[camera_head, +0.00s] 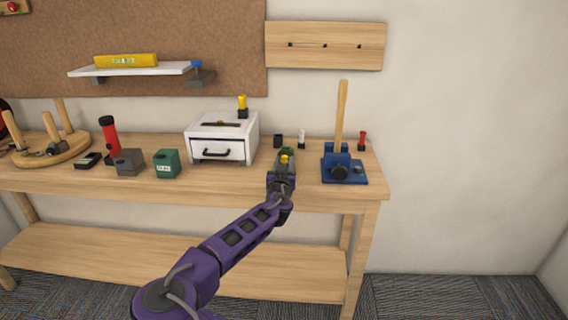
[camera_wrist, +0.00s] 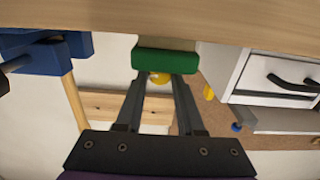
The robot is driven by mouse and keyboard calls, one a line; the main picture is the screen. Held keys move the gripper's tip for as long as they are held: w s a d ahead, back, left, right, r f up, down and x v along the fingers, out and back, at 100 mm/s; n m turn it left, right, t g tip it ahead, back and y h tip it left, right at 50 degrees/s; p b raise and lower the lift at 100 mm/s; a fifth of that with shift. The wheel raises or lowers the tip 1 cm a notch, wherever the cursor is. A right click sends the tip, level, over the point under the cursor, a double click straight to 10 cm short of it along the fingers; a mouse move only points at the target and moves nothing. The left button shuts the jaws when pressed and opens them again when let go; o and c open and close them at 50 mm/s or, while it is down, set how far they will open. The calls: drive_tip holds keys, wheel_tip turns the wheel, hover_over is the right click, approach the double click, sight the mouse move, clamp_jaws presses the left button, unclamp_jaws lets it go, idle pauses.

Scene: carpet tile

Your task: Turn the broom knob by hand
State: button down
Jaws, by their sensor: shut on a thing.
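The broom stand is a blue clamp (camera_head: 337,156) on a blue base, with an upright wooden handle (camera_head: 342,108). A round black knob (camera_head: 339,172) is on the clamp's front. In the wrist view the blue clamp (camera_wrist: 38,55) is upside down at the left, with the knob (camera_wrist: 3,82) cut by the edge. My gripper (camera_head: 284,164) is left of the stand, apart from the knob. It is shut on a green block (camera_wrist: 165,58) with a yellow part (camera_wrist: 160,79) at the fingertips. The exact finger contact is unclear.
A white drawer box (camera_head: 222,137) stands left of my gripper, with a dark green box (camera_head: 166,163) further left. A red item (camera_head: 362,141), a white item (camera_head: 302,139) and a black cup (camera_head: 278,141) stand behind. The bench's right edge is near the stand.

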drive_tip(key=n, duration=0.3)
drive_tip(key=shift+n, duration=0.4)
drive_tip(key=shift+a+n, duration=0.1)
drive_tip(key=shift+n, duration=1.8)
drive_tip(key=shift+f, duration=0.1)
drive_tip(key=c, duration=0.5)
unclamp_jaws()
drive_tip(key=shift+c, duration=0.2)
